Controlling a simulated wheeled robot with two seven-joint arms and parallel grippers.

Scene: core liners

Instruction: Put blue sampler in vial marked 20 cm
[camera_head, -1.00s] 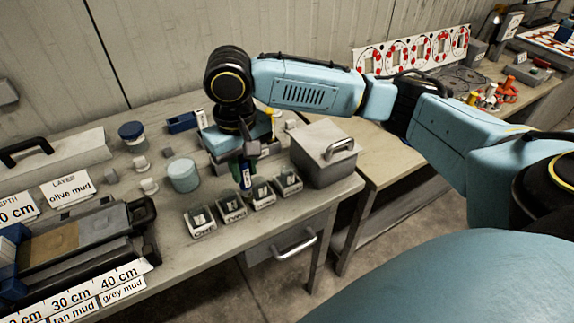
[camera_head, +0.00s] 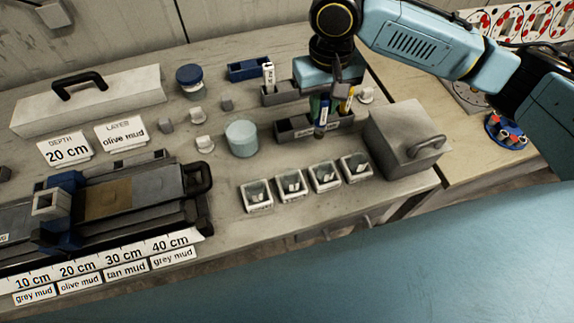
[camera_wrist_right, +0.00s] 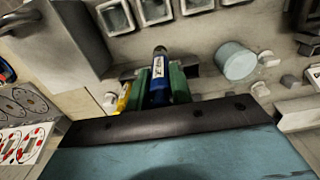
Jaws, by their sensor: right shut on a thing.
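My right gripper (camera_head: 320,113) is shut on the blue sampler (camera_wrist_right: 159,80), which has a white label and a dark tip. Green finger parts flank it in the wrist view. In the head view, the sampler (camera_head: 323,113) hangs in front of the grey rack (camera_head: 290,130), apart from the vials. Several small vials in white labelled holders stand in a row nearer the front: leftmost (camera_head: 257,196), then (camera_head: 291,186), (camera_head: 324,177) and rightmost (camera_head: 356,168). Their labels are too small to read. A card (camera_head: 67,150) reads 20 cm. My left gripper is out of view.
A yellow-handled sampler (camera_head: 346,103) stands by the rack. A grey lidded box (camera_head: 405,140) is close on the right. A pale blue cylinder (camera_head: 242,139) and small caps stand left. The core tray (camera_head: 130,195) lies at left, with depth labels. Bench between cylinder and vials is clear.

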